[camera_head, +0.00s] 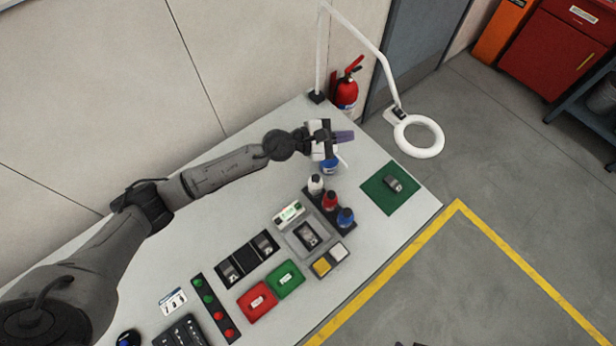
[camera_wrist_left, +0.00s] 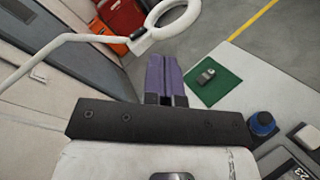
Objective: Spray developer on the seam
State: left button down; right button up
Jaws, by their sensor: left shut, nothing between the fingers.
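My left gripper (camera_head: 345,137) has purple fingers and is shut and empty above the table's far end. Its closed fingers also show in the left wrist view (camera_wrist_left: 167,78). A rack (camera_head: 318,206) holds a white bottle (camera_head: 315,184), a red bottle (camera_head: 330,200) and a blue bottle (camera_head: 345,217). I cannot tell which holds developer. A small grey metal part (camera_head: 393,184) lies on a green mat (camera_head: 378,198), right of the gripper. Another metal part (camera_head: 309,235) sits in a grey fixture (camera_head: 294,240). The seam is too small to make out. My right gripper is out of view.
A blue-and-white container (camera_head: 329,167) stands under the left gripper, partly hidden. A ring lamp (camera_head: 434,151) overhangs the table's far right. A red tray (camera_head: 257,301), a green tray (camera_head: 285,279) and a dark two-slot holder (camera_head: 246,259) stand nearer. A fire extinguisher (camera_head: 347,88) is behind.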

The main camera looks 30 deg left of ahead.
pick_arm(q)
jog(key=s+a+f+g+y, duration=0.3)
jog(key=a+f+g+y, duration=0.1)
jog(key=f, duration=0.6)
jog(key=shift+a+f+y, duration=0.3)
jog(key=shift+a+y, duration=0.55)
jog(key=shift+y, duration=0.35)
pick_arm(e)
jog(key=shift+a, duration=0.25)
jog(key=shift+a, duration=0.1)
pick_arm(q)
jog(key=shift+f, duration=0.15)
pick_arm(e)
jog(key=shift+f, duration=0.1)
pick_arm(q)
jog(key=b, duration=0.5)
send_over(315, 179)
notch_tip(315, 179, down, 7)
jog(key=shift+d+r, duration=0.1)
jog(key=shift+f+b, duration=0.6)
jog(key=shift+f, duration=0.25)
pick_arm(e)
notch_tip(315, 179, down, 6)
